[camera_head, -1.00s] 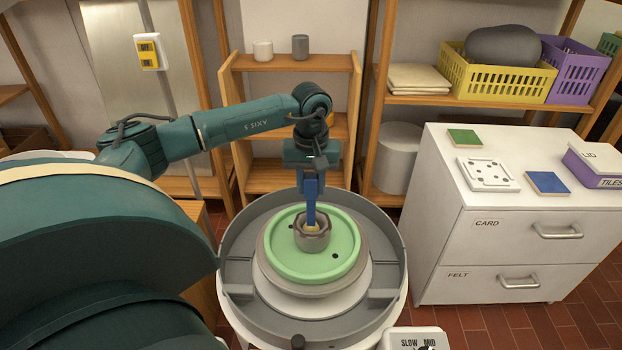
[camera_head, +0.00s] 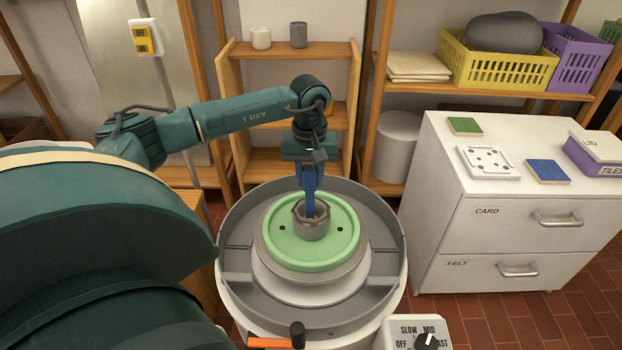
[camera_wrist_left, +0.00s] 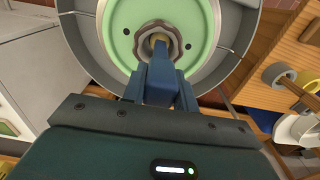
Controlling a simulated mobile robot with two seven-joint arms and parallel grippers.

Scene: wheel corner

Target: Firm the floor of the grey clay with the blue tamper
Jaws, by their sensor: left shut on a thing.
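The grey clay (camera_head: 311,230) is a small, thick-walled pot with a wavy rim on the green bat (camera_head: 290,254) of the wheel. My left gripper (camera_head: 310,180) is above it, pointing down, shut on the blue tamper (camera_head: 309,203). The tamper stands about upright, and its lower end is inside the clay's opening. Whether the tamper touches the clay's floor is hidden. My right gripper is not in view.
A grey splash pan (camera_head: 236,250) rings the bat. A speed dial (camera_head: 425,342) and an orange bar with a dark knob (camera_head: 272,342) show at the front edge. A white cabinet (camera_head: 480,240) stands right; shelves (camera_head: 290,170) stand behind.

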